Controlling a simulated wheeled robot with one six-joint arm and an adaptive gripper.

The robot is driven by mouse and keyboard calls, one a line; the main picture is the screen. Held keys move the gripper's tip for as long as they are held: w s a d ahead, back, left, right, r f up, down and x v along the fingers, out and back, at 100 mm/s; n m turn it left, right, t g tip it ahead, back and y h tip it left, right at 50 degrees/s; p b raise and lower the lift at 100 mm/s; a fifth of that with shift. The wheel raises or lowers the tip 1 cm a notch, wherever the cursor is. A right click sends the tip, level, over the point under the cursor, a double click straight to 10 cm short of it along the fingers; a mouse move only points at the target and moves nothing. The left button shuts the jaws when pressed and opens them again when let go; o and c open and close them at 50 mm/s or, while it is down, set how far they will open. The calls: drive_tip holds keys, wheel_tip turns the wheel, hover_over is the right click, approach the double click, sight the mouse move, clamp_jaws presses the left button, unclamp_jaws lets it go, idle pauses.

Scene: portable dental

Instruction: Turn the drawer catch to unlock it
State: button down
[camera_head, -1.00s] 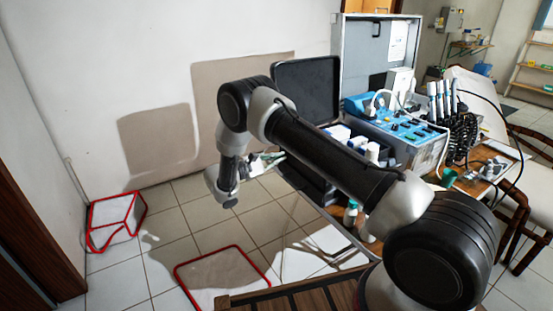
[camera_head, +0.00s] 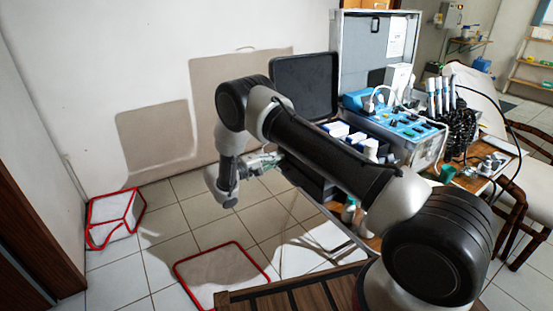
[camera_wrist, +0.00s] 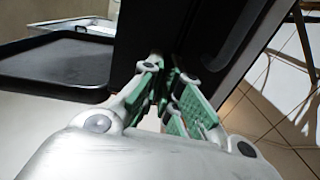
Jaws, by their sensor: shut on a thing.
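My gripper (camera_head: 262,163) is at the left side of the dark case below the open black lid. In the wrist view its green-padded fingers (camera_wrist: 172,82) reach to the dark upright face of the case (camera_wrist: 140,35) and are closed together at the tips. The drawer catch is hidden between or behind the fingertips, so its turn angle cannot be seen. The dark drawer case (camera_head: 312,182) is partly covered by my forearm in the head view.
The open black lid (camera_head: 305,88) stands above the case. A blue control unit (camera_head: 405,128) and handpieces (camera_head: 440,95) stand on the table to the right.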

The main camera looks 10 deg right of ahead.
drive_tip(key=shift+f+m, duration=0.1)
drive_tip(key=shift+m, duration=0.2)
drive_tip(key=c, duration=1.6)
unclamp_jaws()
drive_tip(key=shift+c, duration=0.2)
drive_tip(key=shift+a, duration=0.1)
drive_tip(key=v, duration=1.2)
